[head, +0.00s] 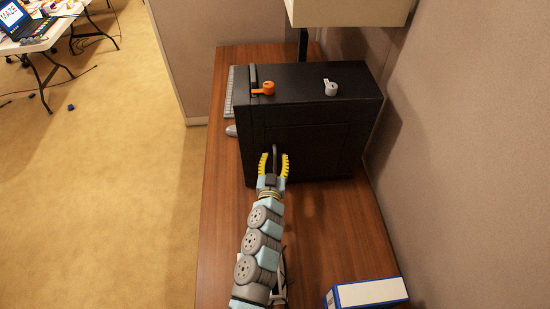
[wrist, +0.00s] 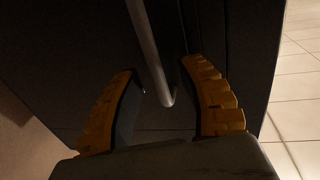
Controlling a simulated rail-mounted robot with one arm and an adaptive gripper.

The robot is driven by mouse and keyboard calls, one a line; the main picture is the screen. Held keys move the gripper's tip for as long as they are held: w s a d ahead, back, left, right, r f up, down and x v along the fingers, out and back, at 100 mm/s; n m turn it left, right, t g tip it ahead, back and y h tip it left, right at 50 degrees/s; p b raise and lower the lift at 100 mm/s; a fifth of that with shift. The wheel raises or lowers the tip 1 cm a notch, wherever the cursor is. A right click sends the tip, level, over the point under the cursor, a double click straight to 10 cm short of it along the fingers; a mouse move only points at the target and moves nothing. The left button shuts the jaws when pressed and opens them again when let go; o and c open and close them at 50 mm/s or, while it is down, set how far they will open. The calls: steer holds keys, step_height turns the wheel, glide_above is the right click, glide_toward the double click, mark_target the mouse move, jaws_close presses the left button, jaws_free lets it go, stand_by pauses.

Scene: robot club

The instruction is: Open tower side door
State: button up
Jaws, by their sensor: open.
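The black computer tower (head: 355,99) stands on the wooden desk. Its side door (head: 318,150) faces my arm and looks closed. A thin grey bar handle (head: 275,153) is on the door's left part. My gripper (head: 273,160) is open in front of the door, with one yellow finger on each side of the handle. In the wrist view, the handle (wrist: 151,55) runs down between the spread fingers of my gripper (wrist: 163,98). I cannot tell whether either finger touches it. An orange lever (head: 265,88) and a grey lever (head: 331,88) are on top of the tower.
A blue and white box (head: 366,293) stands at the desk's (head: 335,235) near right. A partition wall (head: 480,150) is close on the right. A keyboard (head: 229,92) and a mouse (head: 231,130) lie left of the tower. The desk is clear before the door.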

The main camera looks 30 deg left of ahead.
steer(key=shift+w, duration=0.15)
jaws_close()
